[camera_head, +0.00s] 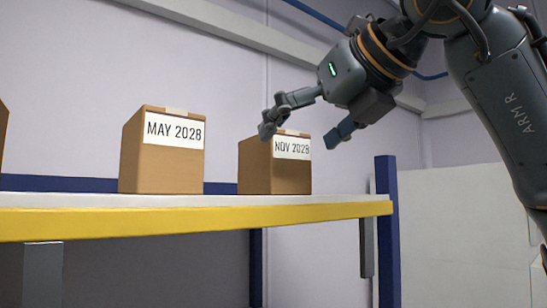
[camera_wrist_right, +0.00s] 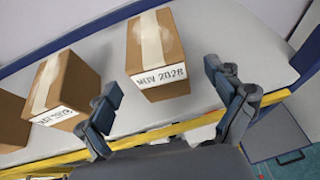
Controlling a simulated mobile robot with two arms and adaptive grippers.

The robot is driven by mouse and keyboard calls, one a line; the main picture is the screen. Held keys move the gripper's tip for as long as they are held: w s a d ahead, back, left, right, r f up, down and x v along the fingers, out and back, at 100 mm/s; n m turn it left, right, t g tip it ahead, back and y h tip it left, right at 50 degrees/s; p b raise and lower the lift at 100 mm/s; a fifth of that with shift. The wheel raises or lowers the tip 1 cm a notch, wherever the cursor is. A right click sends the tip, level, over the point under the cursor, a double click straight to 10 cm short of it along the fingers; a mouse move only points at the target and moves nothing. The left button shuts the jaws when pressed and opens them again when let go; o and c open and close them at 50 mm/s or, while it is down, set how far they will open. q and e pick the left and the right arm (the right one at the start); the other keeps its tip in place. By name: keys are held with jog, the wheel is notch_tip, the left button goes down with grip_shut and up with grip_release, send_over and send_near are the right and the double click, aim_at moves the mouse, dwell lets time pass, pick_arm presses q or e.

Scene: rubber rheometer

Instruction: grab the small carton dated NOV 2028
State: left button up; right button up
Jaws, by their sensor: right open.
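The small carton dated NOV 2028 (camera_head: 262,172) is a brown box with a white label, upright near the right end of the shelf. In the right wrist view the same carton (camera_wrist_right: 160,45) shows its taped top and its label, ahead of the fingers. My right gripper (camera_head: 302,133) is open and empty, with its fingers spread at about the height of the carton's top. One finger overlaps the carton's top edge in the head view; I cannot tell whether it touches. In the wrist view the fingers (camera_wrist_right: 162,88) appear apart from it. My left gripper is not in view.
A similar carton dated MAY 2028 (camera_head: 160,163) stands to the left, with a gap between them. Part of another carton (camera_head: 2,135) shows at the left edge. The shelf (camera_head: 200,220) has a yellow front edge and a blue post (camera_head: 387,230) at its right end.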

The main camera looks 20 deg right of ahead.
aim_at(281, 148)
jog(key=x, duration=0.3)
jog(key=shift+w+a+f+p, duration=0.1)
jog(key=shift+w+a+p, duration=0.1)
jog(key=shift+w+p, duration=0.4)
jog(key=shift+w+a+p, duration=0.2)
jog(key=shift+w+p, duration=0.3)
jog(key=shift+p, duration=0.15)
jog(key=shift+p+x, duration=0.55)
jog(key=shift+x, duration=0.5)
jog(key=shift+w+f, duration=0.3)
jog(key=shift+w+a+f, duration=0.1)
jog(key=shift+w+a, duration=0.05)
jog(key=c, duration=0.5)
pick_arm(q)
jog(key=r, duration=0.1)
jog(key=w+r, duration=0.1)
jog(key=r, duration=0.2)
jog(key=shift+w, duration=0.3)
pick_arm(e)
jog(key=shift+s, duration=0.25)
jog(key=c, duration=1)
